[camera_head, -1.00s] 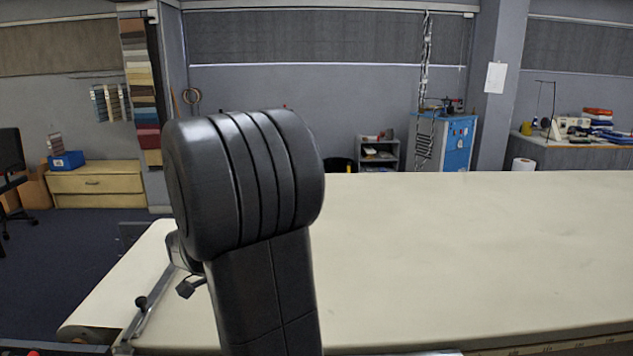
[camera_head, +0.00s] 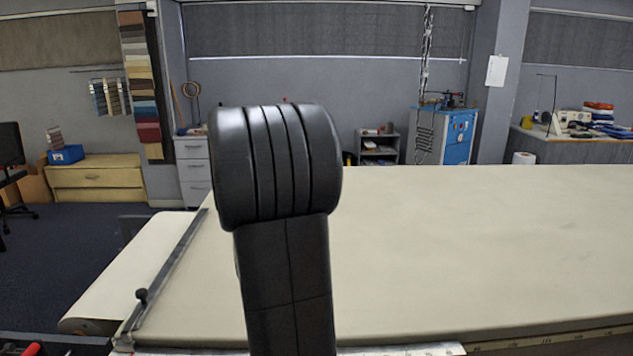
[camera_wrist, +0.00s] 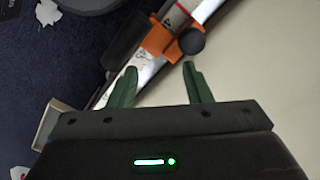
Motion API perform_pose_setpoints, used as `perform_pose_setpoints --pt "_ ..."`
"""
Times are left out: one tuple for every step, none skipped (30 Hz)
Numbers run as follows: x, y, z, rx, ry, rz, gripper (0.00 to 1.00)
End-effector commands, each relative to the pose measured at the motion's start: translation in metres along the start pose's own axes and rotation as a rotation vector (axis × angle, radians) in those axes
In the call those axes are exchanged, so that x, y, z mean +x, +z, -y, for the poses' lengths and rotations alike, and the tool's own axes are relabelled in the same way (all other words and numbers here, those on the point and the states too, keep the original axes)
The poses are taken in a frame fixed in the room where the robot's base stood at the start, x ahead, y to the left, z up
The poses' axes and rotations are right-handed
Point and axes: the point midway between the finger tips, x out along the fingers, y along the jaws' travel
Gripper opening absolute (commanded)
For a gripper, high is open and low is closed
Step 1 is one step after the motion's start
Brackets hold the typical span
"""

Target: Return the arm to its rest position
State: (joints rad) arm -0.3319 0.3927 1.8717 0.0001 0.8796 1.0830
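My gripper (camera_wrist: 159,69) shows in the wrist view with its two green fingers spread apart. Nothing is held between them. Beyond the fingertips is a white and grey bar with orange pieces (camera_wrist: 157,41) and a dark round knob (camera_wrist: 192,41). I cannot tell how far it is from the fingers. In the head view my black arm stands upright left of the middle and hides part of the table. My gripper does not show in that view.
The long cream cloth table (camera_head: 480,250) is bare to the right of my arm. A metal rail (camera_head: 170,270) runs along its left end. In the wrist view, dark blue floor (camera_wrist: 60,75) with pale scraps (camera_wrist: 48,12) lies below.

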Motion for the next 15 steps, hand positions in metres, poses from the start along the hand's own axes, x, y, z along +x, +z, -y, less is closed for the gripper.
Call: perform_pose_setpoints --pt "0.000 -0.007 -0.006 0.006 -0.001 0.000 0.45" --pt "0.000 -0.010 -0.009 0.005 -0.001 0.000 0.45" --pt "0.000 -0.014 -0.013 0.006 -0.001 -0.001 0.45" --pt "0.000 -0.018 -0.017 0.005 -0.001 -0.001 0.45" --pt "0.000 -0.021 -0.020 0.005 -0.001 -0.001 0.45" --pt "0.000 -0.025 -0.024 0.006 -0.001 -0.001 0.45" --pt "0.000 -0.028 -0.027 0.005 -0.001 -0.001 0.45" --pt "0.000 -0.032 -0.030 0.006 -0.002 -0.001 0.45" --pt "0.000 -0.036 -0.035 0.005 -0.002 -0.001 0.45" --pt "0.000 -0.039 -0.038 0.006 -0.002 -0.001 0.45" --pt "0.000 -0.042 -0.041 0.005 -0.002 -0.001 0.45" --pt "0.000 -0.046 -0.045 0.005 -0.002 -0.001 0.45" --pt "0.000 -0.050 -0.048 0.006 -0.002 -0.001 0.45" --pt "0.000 -0.053 -0.051 0.005 -0.002 -0.001 0.45" --pt "0.000 -0.057 -0.056 0.006 -0.002 -0.001 0.45"
